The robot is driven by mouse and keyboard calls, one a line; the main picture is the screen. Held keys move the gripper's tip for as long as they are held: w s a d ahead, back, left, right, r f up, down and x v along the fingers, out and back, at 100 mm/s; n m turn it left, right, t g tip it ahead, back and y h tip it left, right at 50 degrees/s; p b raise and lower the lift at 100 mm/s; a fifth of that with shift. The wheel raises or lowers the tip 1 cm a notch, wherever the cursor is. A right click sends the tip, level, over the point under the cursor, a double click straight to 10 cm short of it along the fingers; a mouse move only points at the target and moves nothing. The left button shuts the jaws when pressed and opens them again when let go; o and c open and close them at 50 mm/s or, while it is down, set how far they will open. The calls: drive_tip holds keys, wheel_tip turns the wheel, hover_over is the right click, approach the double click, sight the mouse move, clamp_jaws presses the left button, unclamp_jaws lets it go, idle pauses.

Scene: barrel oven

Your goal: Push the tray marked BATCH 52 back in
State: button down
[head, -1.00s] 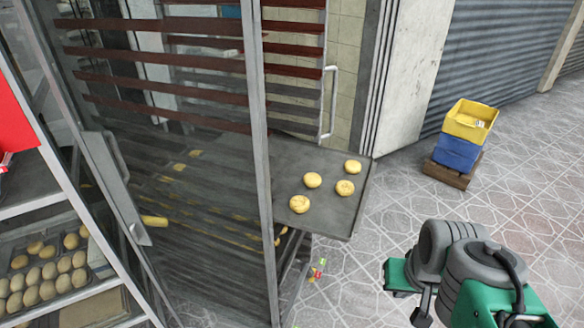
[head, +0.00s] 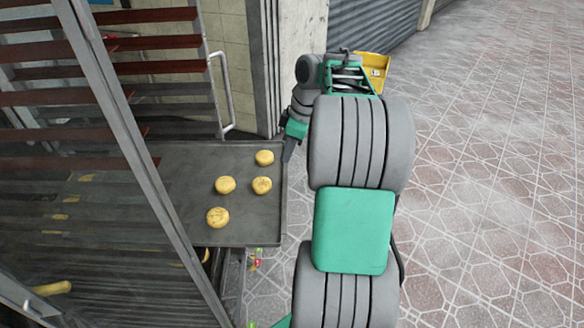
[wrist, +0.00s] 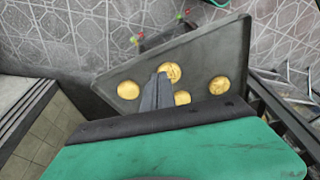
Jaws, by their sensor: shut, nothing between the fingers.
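A dark flat tray (head: 245,225) with several round golden buns sticks out of the rack behind the glass door. I cannot read a BATCH 52 mark on it. My gripper (head: 287,155) is shut and empty, beside the tray's outer right edge near its far corner; I cannot tell whether it touches. In the wrist view the tray (wrist: 205,60) lies beyond my shut fingertips (wrist: 163,78), which overlap the buns in the picture.
A framed glass door (head: 135,150) stands at the left, with a metal handle (head: 218,95) behind. A yellow crate (head: 375,68) is partly hidden behind my arm. The tiled floor (head: 490,190) at the right is clear.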

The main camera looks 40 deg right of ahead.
drive_tip(key=s+d+f+n, duration=0.2)
drive_tip(key=s+d, duration=0.1)
drive_tip(key=d, duration=0.6)
drive_tip(key=w+a+f+p, duration=0.1)
drive_tip(key=w+a+f, duration=0.3)
drive_tip(key=f, duration=0.5)
drive_tip(key=shift+w+a+f+y+p, duration=0.3)
drive_tip(key=shift+w+a, duration=0.05)
drive_tip(key=shift+a, duration=0.45)
